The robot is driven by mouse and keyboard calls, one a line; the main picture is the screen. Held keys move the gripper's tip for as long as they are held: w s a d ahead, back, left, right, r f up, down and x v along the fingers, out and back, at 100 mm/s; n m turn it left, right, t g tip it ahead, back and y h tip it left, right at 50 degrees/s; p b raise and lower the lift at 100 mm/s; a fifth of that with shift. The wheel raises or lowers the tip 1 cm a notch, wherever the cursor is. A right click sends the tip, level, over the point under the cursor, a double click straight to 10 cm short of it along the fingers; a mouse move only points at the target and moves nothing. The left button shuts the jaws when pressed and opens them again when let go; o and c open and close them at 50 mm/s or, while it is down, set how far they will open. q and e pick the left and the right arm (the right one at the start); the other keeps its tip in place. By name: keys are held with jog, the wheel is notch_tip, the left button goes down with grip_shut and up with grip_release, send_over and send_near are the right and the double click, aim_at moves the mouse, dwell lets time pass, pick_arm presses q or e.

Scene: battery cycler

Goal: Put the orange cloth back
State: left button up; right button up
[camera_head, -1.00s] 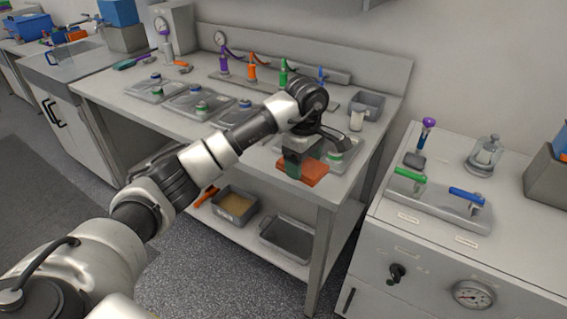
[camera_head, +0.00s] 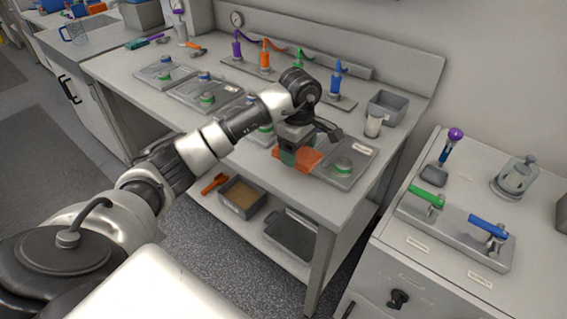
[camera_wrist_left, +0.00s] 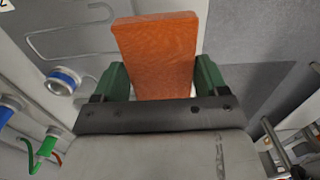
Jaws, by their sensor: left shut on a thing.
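The orange cloth (camera_head: 302,159) is a flat, folded rectangle at the front edge of the workbench in the head view. My left gripper (camera_head: 288,157) is shut on it, with the cloth extending to the right of the fingers. In the left wrist view the cloth (camera_wrist_left: 158,55) stands out between the two green fingers of my left gripper (camera_wrist_left: 155,80). I cannot tell whether the cloth touches the bench. My right gripper is not in view.
A grey tray (camera_head: 365,148) with a green-ringed piece lies just right of the cloth. More trays (camera_head: 208,93) line the bench to the left. A white cup (camera_head: 373,127) and grey bin (camera_head: 387,106) stand behind.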

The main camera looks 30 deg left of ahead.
aim_at(284, 176)
pick_arm(q)
jog(key=shift+s+a+f+p, duration=0.15)
jog(key=shift+s+a+f, duration=0.25)
jog(key=shift+a+f, duration=0.15)
jog(key=shift+s+a+f+p, duration=0.15)
jog(key=shift+s+a+f, duration=0.25)
jog(key=shift+a, duration=0.25)
jog(key=shift+s+a+f, duration=0.2)
jog(key=shift+a+f, duration=0.1)
jog(key=shift+f, duration=0.35)
notch_tip(284, 176, down, 3)
jog(key=shift+f+p, duration=0.1)
jog(key=shift+p, duration=0.5)
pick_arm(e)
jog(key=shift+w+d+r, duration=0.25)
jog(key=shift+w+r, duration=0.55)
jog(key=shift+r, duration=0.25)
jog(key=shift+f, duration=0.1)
pick_arm(q)
jog(key=o, duration=0.8)
jog(key=shift+f, duration=0.1)
jog(key=shift+c, duration=0.2)
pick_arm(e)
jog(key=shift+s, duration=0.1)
